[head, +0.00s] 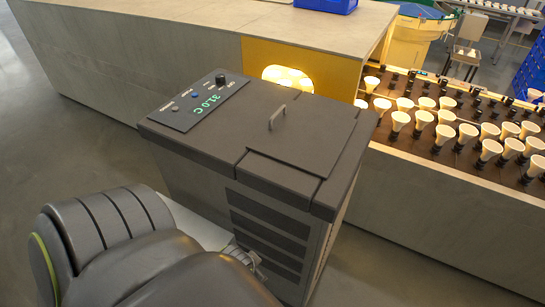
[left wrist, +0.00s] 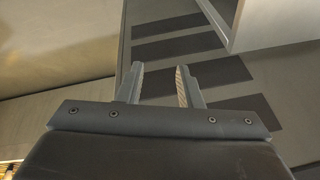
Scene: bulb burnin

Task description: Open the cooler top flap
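The cooler (head: 190,170) is a dark grey box with a sloping control panel (head: 198,102) that reads 31.0 C in green. Its top flap (head: 315,140) lies flat and closed on the right part of the top. A small grey handle (head: 277,117) stands up near the flap's left edge. My left gripper (head: 252,262) is low in front of the cooler's slotted front side, well below the flap and apart from the handle. In the left wrist view its two fingers (left wrist: 158,82) are spread with nothing between them, and dark slots (left wrist: 178,47) show beyond. My right gripper is not in view.
A long grey counter (head: 190,30) with a yellow end panel (head: 300,60) and a glowing opening (head: 288,78) stands behind the cooler. A blue crate (head: 328,4) sits on the counter. Floor is clear at left.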

